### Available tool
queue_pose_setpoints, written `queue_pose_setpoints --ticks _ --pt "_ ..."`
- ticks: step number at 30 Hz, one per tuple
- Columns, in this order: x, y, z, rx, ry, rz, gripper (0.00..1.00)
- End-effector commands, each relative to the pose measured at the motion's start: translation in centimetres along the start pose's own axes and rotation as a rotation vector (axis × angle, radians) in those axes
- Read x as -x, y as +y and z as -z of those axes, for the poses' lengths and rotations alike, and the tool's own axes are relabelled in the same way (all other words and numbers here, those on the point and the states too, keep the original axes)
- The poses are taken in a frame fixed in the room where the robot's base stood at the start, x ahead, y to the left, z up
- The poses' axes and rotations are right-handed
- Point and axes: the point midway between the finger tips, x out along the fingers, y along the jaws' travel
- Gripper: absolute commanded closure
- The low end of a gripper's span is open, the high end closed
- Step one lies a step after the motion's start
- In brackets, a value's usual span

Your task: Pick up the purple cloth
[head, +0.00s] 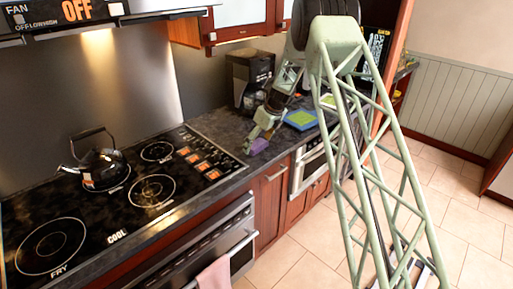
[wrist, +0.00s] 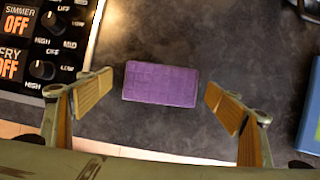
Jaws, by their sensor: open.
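The purple cloth (wrist: 160,84) lies flat on the dark counter, a small folded-looking rectangle with a faint grid texture. In the head view the purple cloth (head: 257,146) is at the counter's front edge, partly hidden by my gripper (head: 255,138). In the wrist view my gripper (wrist: 160,102) is open, with one finger to the left of the cloth and one to the right. Both fingers are apart from the cloth, and nothing is between them except the view of it. I cannot tell the exact height of the fingertips above the counter.
The stove (head: 110,205) with its knobs (wrist: 45,45) lies to the left, with a black kettle (head: 97,160) on it. A coffee maker (head: 249,78) stands behind. A blue-green item (head: 301,119) lies to the right. The counter's front edge is close.

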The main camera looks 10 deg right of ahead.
Motion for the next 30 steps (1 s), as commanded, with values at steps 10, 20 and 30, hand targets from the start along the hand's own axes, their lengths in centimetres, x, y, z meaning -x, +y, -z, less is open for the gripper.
queue_pose_setpoints --ticks 10,20,30 --pt "0.01 -0.01 0.03 0.0 0.0 0.0 0.19" --pt "0.01 -0.01 0.02 0.0 0.0 0.0 0.41" --pt "0.21 -0.02 -0.07 0.0 0.0 0.0 0.41"
